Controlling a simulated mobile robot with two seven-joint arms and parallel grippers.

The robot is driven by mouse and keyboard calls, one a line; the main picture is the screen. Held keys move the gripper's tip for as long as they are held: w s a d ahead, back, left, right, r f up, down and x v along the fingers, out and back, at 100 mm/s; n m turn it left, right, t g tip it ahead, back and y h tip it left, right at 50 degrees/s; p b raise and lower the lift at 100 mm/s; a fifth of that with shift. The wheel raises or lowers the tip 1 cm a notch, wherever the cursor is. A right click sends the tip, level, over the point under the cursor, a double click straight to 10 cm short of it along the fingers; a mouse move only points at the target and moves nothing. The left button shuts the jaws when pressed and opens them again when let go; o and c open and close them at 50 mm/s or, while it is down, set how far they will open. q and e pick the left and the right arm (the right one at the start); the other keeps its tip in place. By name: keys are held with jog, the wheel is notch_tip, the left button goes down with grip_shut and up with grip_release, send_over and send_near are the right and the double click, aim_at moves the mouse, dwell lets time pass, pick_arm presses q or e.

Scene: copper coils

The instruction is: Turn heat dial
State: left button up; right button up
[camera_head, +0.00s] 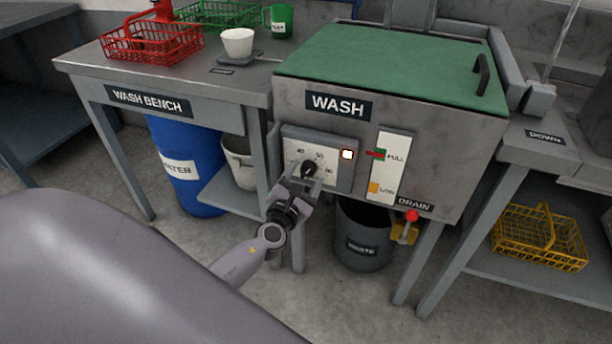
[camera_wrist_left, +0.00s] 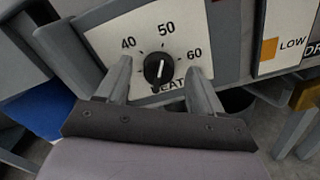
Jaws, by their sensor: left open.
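The heat dial (camera_wrist_left: 158,68) is a round black knob with a white pointer line, on a white plate marked 40, 50 and 60. In the left wrist view its pointer tilts slightly right of straight up or left of straight down; I cannot tell which end is the pointer. In the head view the dial (camera_head: 309,168) sits on the front panel of the wash tank. My left gripper (camera_head: 305,178) is at the dial. In the left wrist view its fingers (camera_wrist_left: 160,90) are open, one on each side of the knob, with visible gaps. My right gripper is not in view.
A lit indicator (camera_head: 347,154) is right of the dial. A level gauge (camera_head: 390,168) and a red-knobbed drain valve (camera_head: 411,216) are further right. A waste bin (camera_head: 362,250) stands below. The wash bench (camera_head: 90,68) is left of the tank (camera_head: 440,150).

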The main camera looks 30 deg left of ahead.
pick_arm(q)
jog(key=shift+w+a, duration=0.2)
jog(key=shift+w, duration=0.5)
jog(key=c, duration=1)
jog(key=shift+c, duration=0.2)
